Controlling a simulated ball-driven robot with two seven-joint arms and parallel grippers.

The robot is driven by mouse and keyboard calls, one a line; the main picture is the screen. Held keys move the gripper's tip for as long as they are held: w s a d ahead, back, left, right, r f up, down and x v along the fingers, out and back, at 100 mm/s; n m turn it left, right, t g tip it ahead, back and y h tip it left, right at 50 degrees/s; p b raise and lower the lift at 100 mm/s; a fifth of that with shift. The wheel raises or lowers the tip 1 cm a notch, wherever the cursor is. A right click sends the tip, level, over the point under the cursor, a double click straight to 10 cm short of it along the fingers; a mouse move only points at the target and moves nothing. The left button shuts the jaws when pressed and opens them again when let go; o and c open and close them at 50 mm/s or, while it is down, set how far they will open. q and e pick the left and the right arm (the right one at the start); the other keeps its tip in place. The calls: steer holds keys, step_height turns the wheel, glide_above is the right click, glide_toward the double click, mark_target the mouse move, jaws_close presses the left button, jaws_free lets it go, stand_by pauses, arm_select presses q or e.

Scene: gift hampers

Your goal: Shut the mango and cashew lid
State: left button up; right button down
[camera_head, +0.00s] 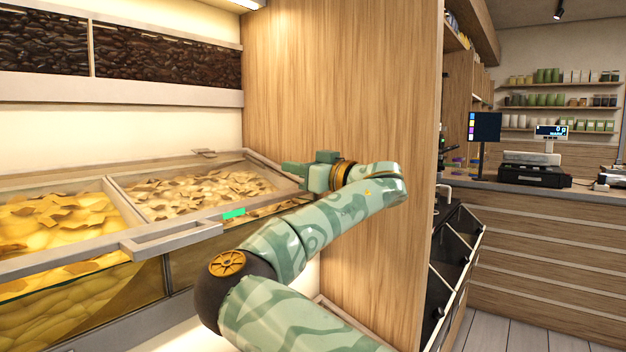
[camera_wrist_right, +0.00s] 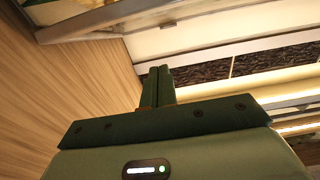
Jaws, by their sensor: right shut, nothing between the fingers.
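Two clear-fronted bins stand at the left of the head view. The left one holds yellow mango-like pieces (camera_head: 55,212); the right one holds paler tan pieces (camera_head: 195,192). A pale frame with a handle bar (camera_head: 172,238) runs along their front top edge. I cannot tell which parts are the mango and cashew lid, or how far it is open. My right gripper (camera_head: 290,168) is beside the right bin's right rim, pointing left; contact is unclear. Its fingers show together and empty in the right wrist view (camera_wrist_right: 158,87). My left gripper is out of view.
A wooden side panel (camera_head: 340,70) stands close behind and to the right of my right gripper. Dark-filled upper bins (camera_head: 165,62) line the back wall. A counter with a scale (camera_head: 535,172) is far right. The space above the bins is clear.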

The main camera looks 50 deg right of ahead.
arm_select(q)
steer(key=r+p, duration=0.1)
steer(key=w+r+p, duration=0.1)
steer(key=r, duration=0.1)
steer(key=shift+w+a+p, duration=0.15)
steer(key=shift+p, duration=0.2)
arm_select(e)
steer(key=s+f, duration=0.3)
steer(key=s, duration=0.6)
steer(key=shift+f, duration=0.2)
